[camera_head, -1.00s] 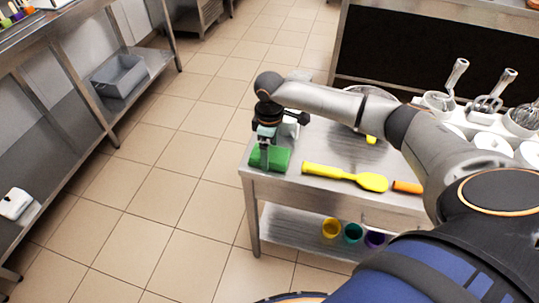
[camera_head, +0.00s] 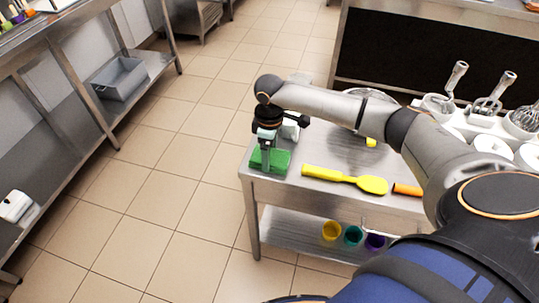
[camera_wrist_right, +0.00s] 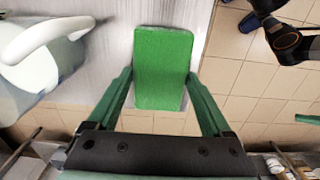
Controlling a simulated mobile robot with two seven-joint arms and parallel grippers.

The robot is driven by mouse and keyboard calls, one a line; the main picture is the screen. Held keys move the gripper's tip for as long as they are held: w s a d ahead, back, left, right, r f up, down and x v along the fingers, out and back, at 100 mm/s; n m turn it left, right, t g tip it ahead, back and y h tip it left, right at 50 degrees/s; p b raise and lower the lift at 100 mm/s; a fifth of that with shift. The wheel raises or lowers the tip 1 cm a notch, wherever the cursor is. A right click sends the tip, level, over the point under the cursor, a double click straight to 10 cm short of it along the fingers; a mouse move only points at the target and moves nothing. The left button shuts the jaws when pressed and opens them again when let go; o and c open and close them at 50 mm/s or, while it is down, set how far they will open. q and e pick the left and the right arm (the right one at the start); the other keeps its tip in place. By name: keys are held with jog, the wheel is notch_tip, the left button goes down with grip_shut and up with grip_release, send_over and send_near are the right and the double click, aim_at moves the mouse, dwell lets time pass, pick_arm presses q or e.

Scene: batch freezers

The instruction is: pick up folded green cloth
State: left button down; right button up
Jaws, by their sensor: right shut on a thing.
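The folded green cloth (camera_head: 281,160) lies at the near left corner of the steel table. It fills the middle of the right wrist view (camera_wrist_right: 162,65) as a flat green rectangle. My right gripper (camera_head: 267,163) points down over it, with one finger at each long side. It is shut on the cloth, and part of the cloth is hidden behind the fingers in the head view. I cannot tell any gap between cloth and table. My left gripper does not show in the head view.
A yellow spatula (camera_head: 345,179) and an orange-handled thing (camera_head: 407,189) lie to the right on the steel table (camera_head: 318,150). A white container (camera_wrist_right: 40,65) stands close beside the cloth. Several coloured cups (camera_head: 353,234) stand on the lower shelf. Floor is clear left of the table.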

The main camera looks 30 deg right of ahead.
jog(key=shift+r, duration=0.45)
notch_tip(320, 180, up, 2)
jog(key=shift+r, duration=0.2)
jog(key=s+a+r+p, duration=0.1)
jog(key=s+a+r, duration=0.5)
jog(key=s+r, duration=0.3)
jog(key=s, duration=0.3)
jog(key=shift+s+r, duration=0.3)
jog(key=shift+r, duration=0.05)
jog(key=o, duration=0.9)
jog(key=shift+c, duration=0.2)
jog(key=c, duration=0.7)
jog(key=shift+a, duration=0.1)
